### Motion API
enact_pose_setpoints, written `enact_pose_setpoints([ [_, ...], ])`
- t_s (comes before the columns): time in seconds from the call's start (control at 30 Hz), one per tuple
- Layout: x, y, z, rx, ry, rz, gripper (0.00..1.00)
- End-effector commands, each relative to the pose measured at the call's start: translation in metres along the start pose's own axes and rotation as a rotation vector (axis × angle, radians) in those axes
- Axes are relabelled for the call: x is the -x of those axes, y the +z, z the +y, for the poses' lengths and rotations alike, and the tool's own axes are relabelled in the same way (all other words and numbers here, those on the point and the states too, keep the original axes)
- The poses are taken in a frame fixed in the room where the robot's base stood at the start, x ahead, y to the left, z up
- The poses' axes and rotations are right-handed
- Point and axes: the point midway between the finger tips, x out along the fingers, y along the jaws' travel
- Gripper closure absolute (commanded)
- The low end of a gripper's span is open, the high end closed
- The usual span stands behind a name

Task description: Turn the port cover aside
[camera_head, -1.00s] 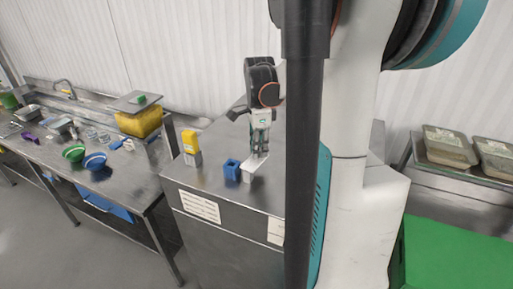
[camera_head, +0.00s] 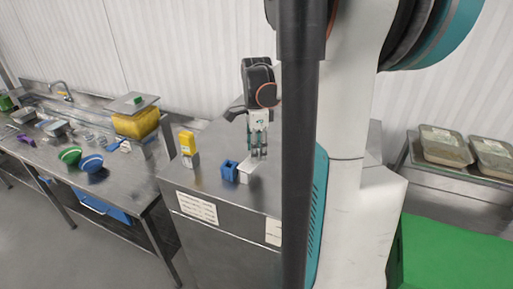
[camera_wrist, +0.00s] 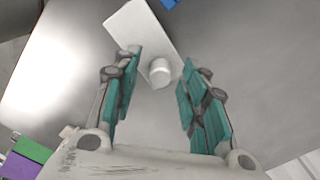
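The port cover, a flat white plate (camera_wrist: 140,30) with a short round white knob (camera_wrist: 159,72), lies on the steel surface in the wrist view. My gripper (camera_wrist: 160,62) is open over it. Its two teal-padded fingers stand on either side of the knob, with visible gaps to it. In the head view my gripper (camera_head: 258,152) points down at the cabinet top, over the white plate (camera_head: 245,173). Whether the fingertips reach down to knob height is hard to tell.
A blue block (camera_head: 229,171) stands just left of the plate. A yellow-topped item (camera_head: 187,142) stands farther left on the steel cabinet (camera_head: 205,180). The left bench holds green and blue bowls (camera_head: 91,162) and a yellow container (camera_head: 136,122). Trays (camera_head: 445,146) stand at right.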

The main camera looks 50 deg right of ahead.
Motion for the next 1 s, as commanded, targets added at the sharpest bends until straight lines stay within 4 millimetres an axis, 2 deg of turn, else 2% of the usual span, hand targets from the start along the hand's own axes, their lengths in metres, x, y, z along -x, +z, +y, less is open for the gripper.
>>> enact_pose_setpoints([
  [0.17, 0.012, 0.0, 0.0, 0.0, 0.0, 0.0, 0.6],
  [0.5, 0.077, 0.0, 0.0, 0.0, 0.0, 0.0, 0.6],
  [0.7, 0.107, 0.0, 0.0, 0.0, 0.0, 0.0, 0.6],
  [1.0, 0.12, 0.0, 0.0, 0.0, 0.0, 0.0, 0.6],
])
